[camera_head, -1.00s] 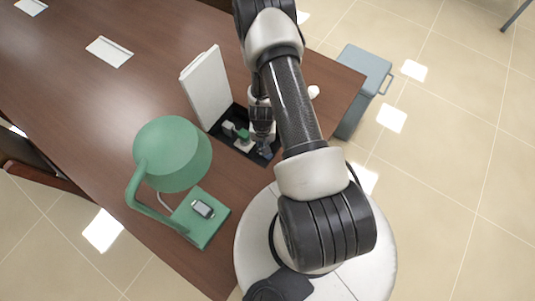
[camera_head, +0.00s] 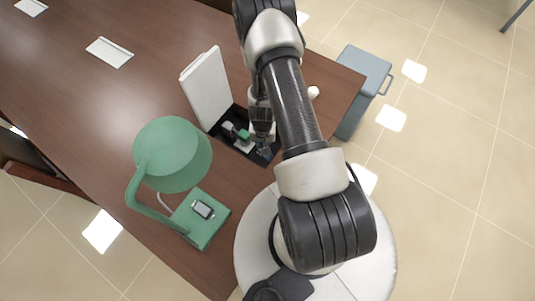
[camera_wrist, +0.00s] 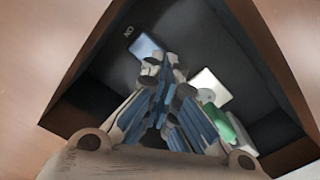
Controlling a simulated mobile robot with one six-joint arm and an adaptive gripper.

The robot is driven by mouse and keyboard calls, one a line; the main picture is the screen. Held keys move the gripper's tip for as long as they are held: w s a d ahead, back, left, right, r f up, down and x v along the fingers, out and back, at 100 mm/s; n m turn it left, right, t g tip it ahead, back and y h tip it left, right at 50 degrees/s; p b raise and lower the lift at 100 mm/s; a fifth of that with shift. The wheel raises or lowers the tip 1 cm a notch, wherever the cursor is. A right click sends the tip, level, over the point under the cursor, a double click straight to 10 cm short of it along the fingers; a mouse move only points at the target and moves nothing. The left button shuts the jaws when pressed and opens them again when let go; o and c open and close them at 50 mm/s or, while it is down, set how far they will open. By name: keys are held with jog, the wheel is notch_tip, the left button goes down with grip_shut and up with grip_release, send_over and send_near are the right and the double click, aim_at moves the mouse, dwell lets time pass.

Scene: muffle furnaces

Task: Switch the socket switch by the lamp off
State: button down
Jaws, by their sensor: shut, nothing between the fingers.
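A green lamp (camera_head: 172,153) stands on the table, with a small switch (camera_head: 203,209) on its base. To its right a socket box (camera_head: 232,140) is set in the table, its white lid (camera_head: 207,88) standing open. In the wrist view the dark box interior (camera_wrist: 200,45) holds a blue rocker switch (camera_wrist: 145,46) with a small white label, a pale block (camera_wrist: 210,87) and a green plug (camera_wrist: 240,132). My gripper (camera_head: 263,151) is in the box. In the wrist view its closed fingertips (camera_wrist: 164,68) are just beside the blue switch; I cannot tell whether they touch it.
The brown table (camera_head: 100,100) is clear to the left, apart from white plates (camera_head: 109,52) on its surface. The raised lid stands close behind my gripper. A grey-blue bin (camera_head: 362,85) stands on the floor beyond the table's right edge.

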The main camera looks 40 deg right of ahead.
jog(key=shift+f+b, duration=1.35)
dwell(0.3)
jog(key=shift+f+b, duration=0.25)
jog(key=shift+b, duration=0.05)
jog(key=shift+f+b, duration=1.15)
dwell(0.4)
jog(key=shift+r, duration=0.15)
notch_tip(320, 180, up, 4)
jog(key=p, duration=0.4)
jog(key=shift+s+r+p, duration=0.25)
jog(key=shift+r+p, duration=0.5)
jog(key=shift+p, duration=0.2)
jog(key=shift+w+r+p, duration=0.15)
jog(key=shift+r+p, duration=0.6)
jog(key=shift+p, duration=0.05)
notch_tip(320, 180, up, 5)
jog(key=p, duration=0.5)
jog(key=shift+w+r, duration=0.1)
